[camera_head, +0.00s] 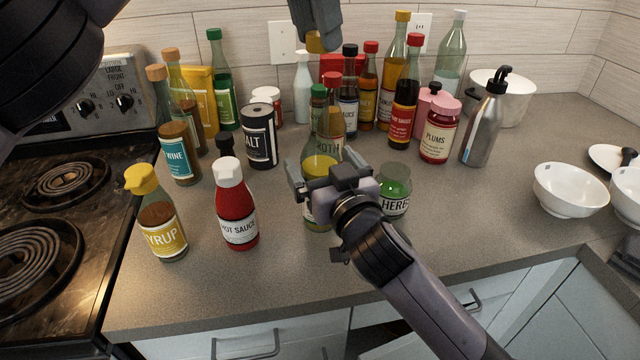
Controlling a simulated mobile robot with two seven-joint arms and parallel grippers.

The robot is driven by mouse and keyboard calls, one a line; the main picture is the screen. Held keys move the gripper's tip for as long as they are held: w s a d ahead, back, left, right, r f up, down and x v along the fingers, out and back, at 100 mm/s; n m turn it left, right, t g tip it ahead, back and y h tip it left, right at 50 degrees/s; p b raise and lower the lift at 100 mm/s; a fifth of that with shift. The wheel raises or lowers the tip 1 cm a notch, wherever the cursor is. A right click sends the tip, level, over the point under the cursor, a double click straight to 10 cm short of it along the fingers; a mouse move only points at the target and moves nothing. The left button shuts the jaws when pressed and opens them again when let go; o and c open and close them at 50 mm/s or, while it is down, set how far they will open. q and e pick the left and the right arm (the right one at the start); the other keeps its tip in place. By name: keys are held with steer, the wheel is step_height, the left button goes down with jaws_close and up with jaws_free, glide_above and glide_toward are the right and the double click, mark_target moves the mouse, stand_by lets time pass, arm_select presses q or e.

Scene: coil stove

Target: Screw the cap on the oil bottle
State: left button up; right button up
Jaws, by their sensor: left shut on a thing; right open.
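My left gripper (317,34) is at the top centre, high above the counter. It is shut on a small gold-yellow cap (316,44), which hangs beneath it. My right gripper (323,172) is open low over the counter, with one finger on either side of a bottle. I take this greenish glass bottle with yellow contents (317,222) for the oil bottle. My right gripper hides part of it, and its oil label cannot be read. Its top is hard to separate from the bottles behind. The cap is well apart from it.
A red hot sauce bottle (236,207) and syrup bottle (164,226) stand left; a herbs jar (394,187) is close on the right. Several bottles crowd behind. White bowls (570,190) are far right, and a coil stove (60,205) is left. The front-right counter is clear.

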mark_target(320, 95)
steer(key=shift+w+a, duration=0.15)
steer(key=shift+w, duration=0.2)
steer(key=c, duration=1.5)
arm_select(q)
steer(key=shift+f, duration=2.5)
steer(key=shift+f, duration=0.85)
steer(key=shift+f, duration=0.55)
arm_select(e)
jaws_close()
arm_select(q)
steer(key=m+g+h, duration=0.1)
steer(key=m, duration=0.5)
steer(key=shift+w+a+m, duration=0.1)
steer(key=shift+m, duration=0.3)
